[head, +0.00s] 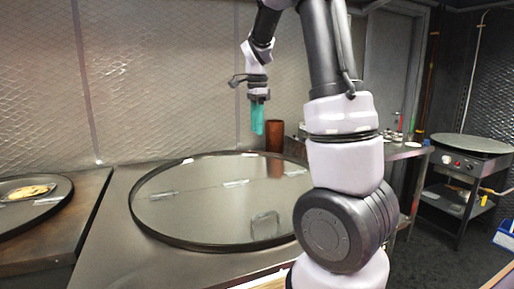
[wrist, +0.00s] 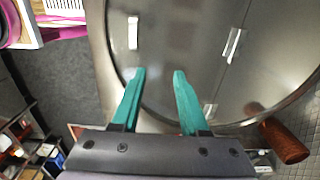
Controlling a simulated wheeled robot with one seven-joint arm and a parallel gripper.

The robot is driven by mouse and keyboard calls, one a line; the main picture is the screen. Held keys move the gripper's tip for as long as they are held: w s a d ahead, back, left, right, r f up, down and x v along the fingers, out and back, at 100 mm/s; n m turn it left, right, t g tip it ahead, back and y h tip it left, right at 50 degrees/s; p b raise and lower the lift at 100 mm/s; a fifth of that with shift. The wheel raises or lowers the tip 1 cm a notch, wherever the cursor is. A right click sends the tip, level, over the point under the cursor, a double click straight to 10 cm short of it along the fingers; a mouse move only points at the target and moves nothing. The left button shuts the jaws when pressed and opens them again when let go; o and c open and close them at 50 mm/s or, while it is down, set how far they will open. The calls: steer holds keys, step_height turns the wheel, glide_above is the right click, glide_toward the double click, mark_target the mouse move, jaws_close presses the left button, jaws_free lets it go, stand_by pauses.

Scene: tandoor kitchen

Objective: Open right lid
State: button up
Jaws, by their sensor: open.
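A large round dark metal lid (head: 205,210) lies flat and closed on the steel counter. Its bar handle (head: 265,225) stands on the near half, and flat bracket-like pieces (head: 236,183) lie in a line across the middle. In the wrist view the lid (wrist: 185,35) fills the upper right, with a pale bar handle (wrist: 133,32) near its rim. My gripper (head: 258,118) hangs above the far part of the lid with teal fingers pointing down. In the wrist view my gripper (wrist: 159,75) is open and empty, apart from the handle, which lies beyond the left fingertip.
A brown cylinder (head: 275,137) stands behind the lid; it also shows in the wrist view (wrist: 285,140). A griddle stand (head: 470,145) is at the right. My arm covers the lid's right edge.

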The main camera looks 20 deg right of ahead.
step_height(320, 180, down, 8)
steer(key=shift+r, duration=0.1)
jaws_close()
stand_by(1.5)
jaws_free()
step_height(320, 180, up, 11)
stand_by(0.5)
